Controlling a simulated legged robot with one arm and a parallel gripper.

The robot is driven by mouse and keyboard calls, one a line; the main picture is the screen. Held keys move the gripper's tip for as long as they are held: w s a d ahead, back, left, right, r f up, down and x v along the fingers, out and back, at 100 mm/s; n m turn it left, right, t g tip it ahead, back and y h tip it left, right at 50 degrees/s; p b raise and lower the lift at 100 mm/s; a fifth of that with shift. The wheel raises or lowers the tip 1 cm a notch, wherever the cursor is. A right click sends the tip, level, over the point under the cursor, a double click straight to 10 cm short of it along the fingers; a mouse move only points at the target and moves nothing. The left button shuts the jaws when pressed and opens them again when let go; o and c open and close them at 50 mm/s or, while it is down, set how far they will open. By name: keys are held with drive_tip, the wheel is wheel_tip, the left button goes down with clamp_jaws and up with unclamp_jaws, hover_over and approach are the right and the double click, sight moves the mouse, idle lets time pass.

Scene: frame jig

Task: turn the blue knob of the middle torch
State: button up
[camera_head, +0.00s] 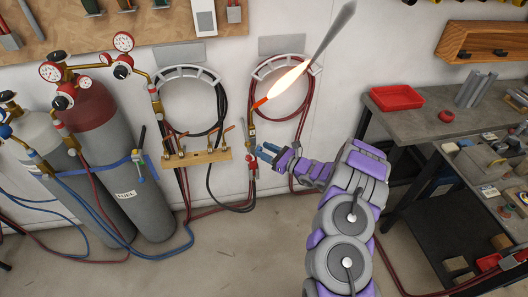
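A torch (251,142) stands upright against the wall near the picture's middle, with brass and red parts. An orange flame (283,84) rises up and right from its top and fades into a grey streak. My gripper (266,151) is at the torch's right side, close to its body. The gripper's blue tips are small, and I cannot tell whether they touch the torch or how far apart they are. I cannot make out the blue knob apart from these blue tips. Two brass fittings stand on a wooden bracket (207,158) to the left.
Gas cylinders (128,195) with gauges stand at the left, strapped in blue. Coiled black hose (222,103) and red hose (306,100) hang on wall holders. A grey workbench (425,118) with a red tray (397,97) is at the right. Floor in front is mostly clear.

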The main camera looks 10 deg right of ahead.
drive_tip(key=shift+d, duration=0.4)
drive_tip(key=shift+c, duration=1.4)
drive_tip(key=a, duration=0.2)
drive_tip(key=shift+a, duration=0.3)
clamp_jaws()
drive_tip(key=shift+d+f, duration=0.1)
drive_tip(key=shift+d, duration=0.45)
drive_tip(key=shift+a+n+b, duration=0.2)
drive_tip(key=shift+n+b, duration=0.15)
drive_tip(key=shift+n, duration=0.35)
drive_tip(key=shift+o, duration=1.3)
unclamp_jaws()
drive_tip(key=shift+o, duration=1.2)
drive_tip(key=shift+d, duration=0.2)
drive_tip(key=shift+s, duration=0.1)
